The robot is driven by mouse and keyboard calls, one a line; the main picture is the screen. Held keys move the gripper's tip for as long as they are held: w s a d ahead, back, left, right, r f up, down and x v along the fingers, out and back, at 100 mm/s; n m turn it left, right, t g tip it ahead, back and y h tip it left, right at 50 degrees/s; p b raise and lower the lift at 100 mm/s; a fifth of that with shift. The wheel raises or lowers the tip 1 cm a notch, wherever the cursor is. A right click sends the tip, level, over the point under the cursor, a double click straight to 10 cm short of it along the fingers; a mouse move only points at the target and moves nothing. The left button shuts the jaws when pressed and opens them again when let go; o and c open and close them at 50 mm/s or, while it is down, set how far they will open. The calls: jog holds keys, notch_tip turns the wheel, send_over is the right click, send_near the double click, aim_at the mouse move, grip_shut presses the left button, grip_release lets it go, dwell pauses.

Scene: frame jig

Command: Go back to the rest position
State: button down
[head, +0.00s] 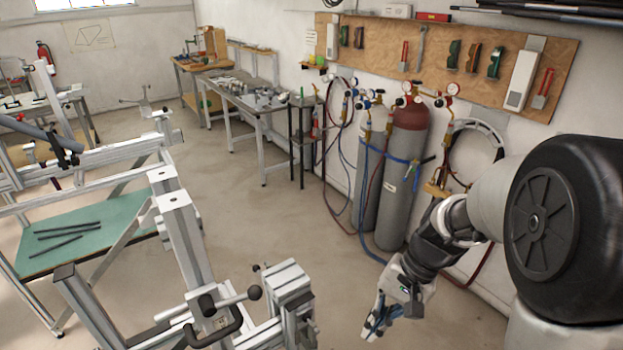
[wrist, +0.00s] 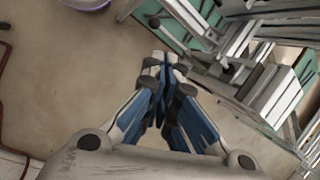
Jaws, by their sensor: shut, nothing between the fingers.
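My gripper (head: 377,326) hangs low at the lower middle right in the head view, with the arm bent down from the right. It is apart from the frame jig (head: 185,235), which stands to its left. In the wrist view my gripper (wrist: 163,68) points away from the camera, its blue-padded fingers closed together at the tips with nothing between them. The jig (wrist: 235,60) shows in the upper right of the wrist view.
Gas cylinders (head: 403,175) with hoses stand against the right wall behind my arm. A tool board (head: 450,60) hangs above them. A green-topped table (head: 85,230) with dark rods is at the left. Workbenches (head: 250,100) stand at the back. The floor (head: 290,215) between is clear.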

jog(key=s+d+r+n+t+h+b, duration=0.1)
jog(key=s+r+n+t+h+b, duration=0.1)
jog(key=s, duration=0.5)
jog(key=s+r+n+t+h+b, duration=0.2)
jog(key=s+r, duration=0.3)
jog(key=s, duration=0.3)
jog(key=shift+d+r+n+t+b, duration=0.2)
jog(key=shift+d+n+t+b, duration=0.2)
jog(key=shift+n+t+b, duration=0.4)
jog(key=shift+s+a, duration=0.1)
jog(key=shift+a, duration=0.05)
